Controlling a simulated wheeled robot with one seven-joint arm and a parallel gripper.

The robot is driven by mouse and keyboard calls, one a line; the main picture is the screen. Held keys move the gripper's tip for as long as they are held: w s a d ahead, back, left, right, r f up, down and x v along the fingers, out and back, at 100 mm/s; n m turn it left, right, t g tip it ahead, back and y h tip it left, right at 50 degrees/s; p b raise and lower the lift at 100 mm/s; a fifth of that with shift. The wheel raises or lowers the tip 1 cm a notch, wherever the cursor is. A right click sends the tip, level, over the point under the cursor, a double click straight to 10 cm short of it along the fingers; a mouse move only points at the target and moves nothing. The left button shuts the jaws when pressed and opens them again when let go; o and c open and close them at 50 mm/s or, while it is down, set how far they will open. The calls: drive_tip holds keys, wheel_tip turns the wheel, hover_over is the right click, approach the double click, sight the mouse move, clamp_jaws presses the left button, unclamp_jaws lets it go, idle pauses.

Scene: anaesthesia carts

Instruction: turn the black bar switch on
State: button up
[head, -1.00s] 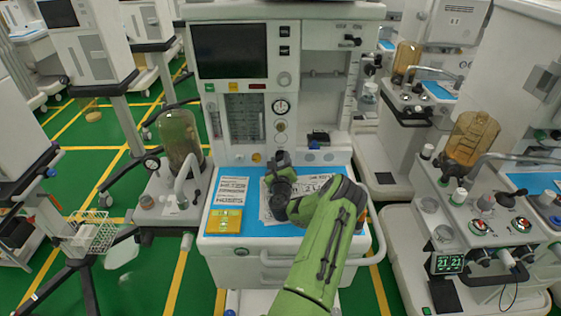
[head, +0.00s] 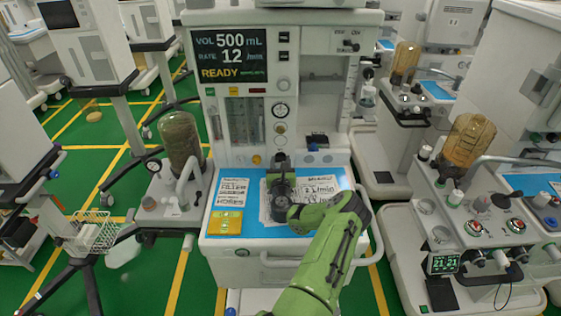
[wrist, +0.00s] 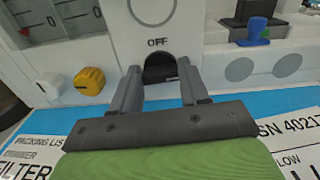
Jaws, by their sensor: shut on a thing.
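The black bar switch (wrist: 160,68) sits low on the front panel of the middle anaesthesia machine, below the word OFF, in the wrist view. Only a dark part of it shows between my fingers, so its exact angle is hard to tell. My gripper (wrist: 159,72) is shut on it, one finger on each side. In the head view my gripper (head: 281,157) is at the lower panel, hiding the switch. The machine's screen (head: 230,55) is lit and reads VOL 500 mL, RATE 12 /min, READY.
The blue worktop (head: 238,175) below holds printed papers and a yellow pad (head: 225,222). Other carts stand on both sides.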

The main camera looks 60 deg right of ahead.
drive_tip(key=shift+m, duration=0.5)
drive_tip(key=o, duration=1.1)
drive_tip(key=shift+c, duration=0.2)
